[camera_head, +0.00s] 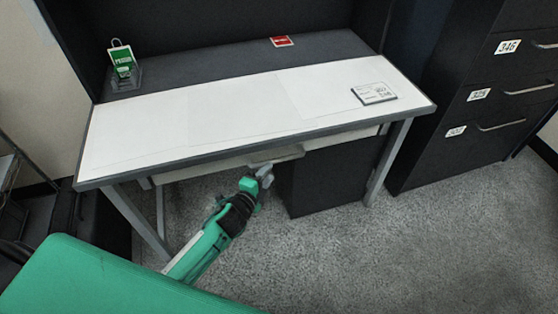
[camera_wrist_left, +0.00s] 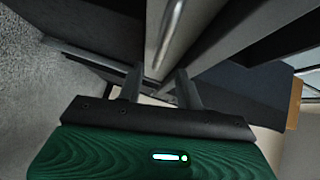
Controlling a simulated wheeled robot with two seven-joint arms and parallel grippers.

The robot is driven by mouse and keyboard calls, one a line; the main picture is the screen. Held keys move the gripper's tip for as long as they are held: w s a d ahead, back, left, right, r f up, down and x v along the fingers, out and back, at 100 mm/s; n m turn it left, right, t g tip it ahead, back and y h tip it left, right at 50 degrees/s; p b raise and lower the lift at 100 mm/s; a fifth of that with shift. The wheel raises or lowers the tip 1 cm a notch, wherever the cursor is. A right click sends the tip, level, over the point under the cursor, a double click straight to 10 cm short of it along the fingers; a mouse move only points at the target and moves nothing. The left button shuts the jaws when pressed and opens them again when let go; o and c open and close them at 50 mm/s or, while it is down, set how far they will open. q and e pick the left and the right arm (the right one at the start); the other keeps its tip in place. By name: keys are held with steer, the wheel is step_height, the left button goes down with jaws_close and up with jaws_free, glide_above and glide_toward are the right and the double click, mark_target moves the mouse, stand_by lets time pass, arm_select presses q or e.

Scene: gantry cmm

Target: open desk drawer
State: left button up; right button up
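The desk (camera_head: 210,120) has a white top with a grey front edge. Under that edge, a pale drawer front (camera_head: 277,155) shows as a short strip, with most of it hidden by the desktop. My left gripper (camera_head: 264,170) is just below and in front of this strip. In the left wrist view, my left gripper (camera_wrist_left: 158,80) has its two fingers apart. A rounded metal bar (camera_wrist_left: 163,40), seemingly the drawer handle, runs just ahead of and between the fingertips. I cannot tell whether they touch it. My right gripper is not in view.
A black cabinet (camera_head: 325,178) stands under the desk on the right, close to my gripper. Table legs (camera_head: 388,162) bound the desk. A tall dark filing cabinet (camera_head: 470,110) stands at the right. The carpet (camera_head: 400,245) in front is clear.

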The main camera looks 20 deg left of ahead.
mark_target(277, 162)
arm_select(q)
steer(key=x, duration=0.8)
steer(key=shift+w, duration=0.15)
jaws_close()
